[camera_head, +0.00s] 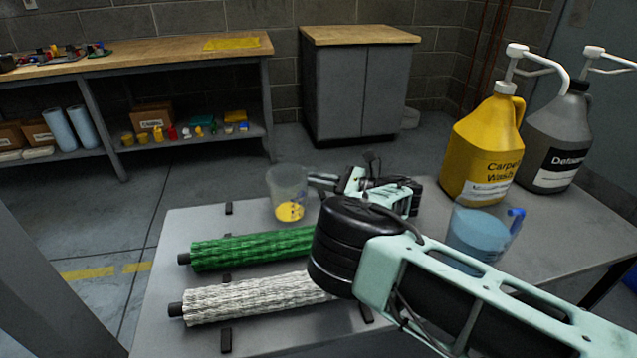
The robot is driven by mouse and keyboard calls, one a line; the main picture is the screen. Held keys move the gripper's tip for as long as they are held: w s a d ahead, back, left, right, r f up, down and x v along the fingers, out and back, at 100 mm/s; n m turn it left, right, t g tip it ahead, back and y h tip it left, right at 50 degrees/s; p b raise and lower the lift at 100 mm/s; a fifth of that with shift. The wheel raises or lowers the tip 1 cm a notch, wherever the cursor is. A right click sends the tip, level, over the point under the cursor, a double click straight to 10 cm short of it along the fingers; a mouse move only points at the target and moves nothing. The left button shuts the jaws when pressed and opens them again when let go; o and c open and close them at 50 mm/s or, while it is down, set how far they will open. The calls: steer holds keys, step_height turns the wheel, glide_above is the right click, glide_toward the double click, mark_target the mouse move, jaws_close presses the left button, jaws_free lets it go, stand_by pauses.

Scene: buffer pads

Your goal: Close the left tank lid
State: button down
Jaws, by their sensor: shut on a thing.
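No tank and no lid that I can make out show in the head view. My gripper (316,181) reaches left from my arm, over the grey table. It is shut at the right side of a clear cup (286,180) with a little yellow liquid in its bottom. The cup looks upright; I cannot tell whether its base touches the table. My own arm crosses the lower right and hides part of the table.
A green roller pad (250,249) and a white one (255,298) lie on the grey table (180,228). A clear jug of blue liquid (478,236), a yellow jug (482,145) and a grey jug (556,140) with pumps stand right. A workbench (180,53) and cabinet (360,90) stand behind.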

steer(key=shift+f, duration=0.2)
steer(key=c, duration=1.5)
jaws_free()
steer(key=shift+r, duration=0.1)
